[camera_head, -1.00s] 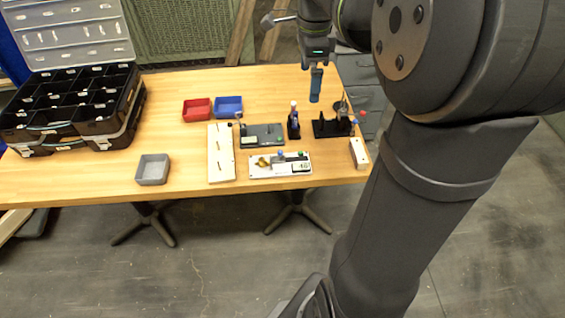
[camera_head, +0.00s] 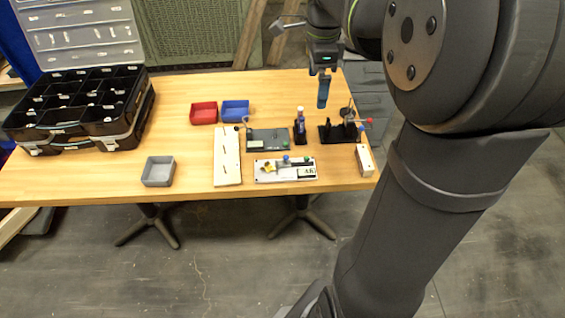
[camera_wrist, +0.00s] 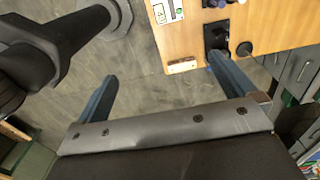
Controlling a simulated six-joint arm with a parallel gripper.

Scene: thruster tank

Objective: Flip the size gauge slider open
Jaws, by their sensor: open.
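A white plate (camera_head: 263,177) lies near the table's front edge, with a yellow piece (camera_head: 268,166), a blue-topped knob and a dark label. It may be the size gauge; I cannot tell its slider's position. Part of it shows at the top of the wrist view (camera_wrist: 163,11). Behind it lies a dark grey-green board (camera_head: 268,146). My gripper (camera_head: 322,104) hangs above the table's right rear part, behind and right of both, touching nothing. In the wrist view my gripper (camera_wrist: 164,70) has its fingers wide apart, with nothing between them.
A black stand (camera_head: 338,133) with coloured knobs is near my gripper, and a bottle-like item (camera_head: 300,124) stands left of it. A pale block (camera_head: 365,160) lies at the right edge. Red (camera_head: 204,113) and blue (camera_head: 235,110) bins, a grey bin (camera_head: 158,171) and a long pale board (camera_head: 227,160) lie left.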

